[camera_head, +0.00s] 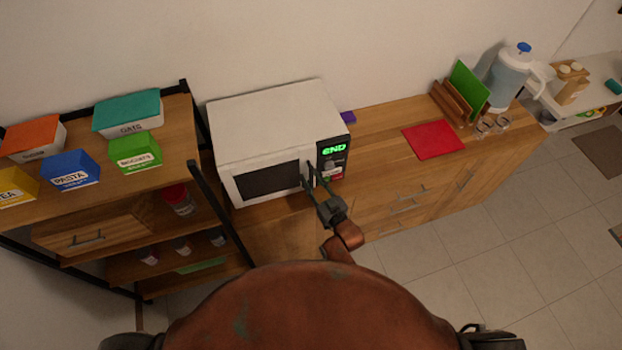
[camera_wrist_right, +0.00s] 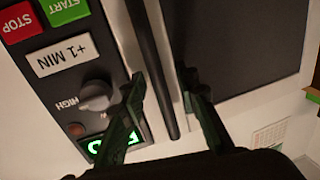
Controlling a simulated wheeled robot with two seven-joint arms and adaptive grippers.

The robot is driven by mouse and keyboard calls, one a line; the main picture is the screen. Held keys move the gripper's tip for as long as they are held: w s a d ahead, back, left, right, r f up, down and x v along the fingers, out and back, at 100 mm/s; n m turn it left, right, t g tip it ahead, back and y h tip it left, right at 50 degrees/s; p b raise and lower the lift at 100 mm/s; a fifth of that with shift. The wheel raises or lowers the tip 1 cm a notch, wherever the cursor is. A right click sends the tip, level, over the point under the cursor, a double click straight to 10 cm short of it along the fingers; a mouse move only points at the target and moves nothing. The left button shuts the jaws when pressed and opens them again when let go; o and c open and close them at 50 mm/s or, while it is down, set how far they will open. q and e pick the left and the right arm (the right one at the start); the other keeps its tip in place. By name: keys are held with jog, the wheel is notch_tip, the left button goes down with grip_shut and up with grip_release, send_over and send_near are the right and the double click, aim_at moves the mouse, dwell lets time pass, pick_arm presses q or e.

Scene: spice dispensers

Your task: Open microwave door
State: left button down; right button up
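The white microwave (camera_head: 262,122) stands on the wooden counter, with its dark door window (camera_head: 266,179) facing me. Its door looks shut. The control panel (camera_head: 333,155) at its right shows green "END" text, and in the right wrist view the panel (camera_wrist_right: 72,60) has buttons and a knob. My right gripper (camera_head: 315,178) is at the microwave front, near the door's right edge. In the right wrist view my right gripper (camera_wrist_right: 163,98) is open, and the dark door handle (camera_wrist_right: 152,60) runs between its fingers with gaps visible. My left gripper is not in view.
A shelf (camera_head: 172,125) with labelled boxes and jars stands at the left, its dark post (camera_head: 220,215) close to the microwave. A red mat (camera_head: 433,139), a green board (camera_head: 469,90) and a water jug (camera_head: 510,80) are on the counter to the right. The tiled floor (camera_head: 500,270) is clear.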

jog(key=shift+c, duration=0.6)
grip_shut()
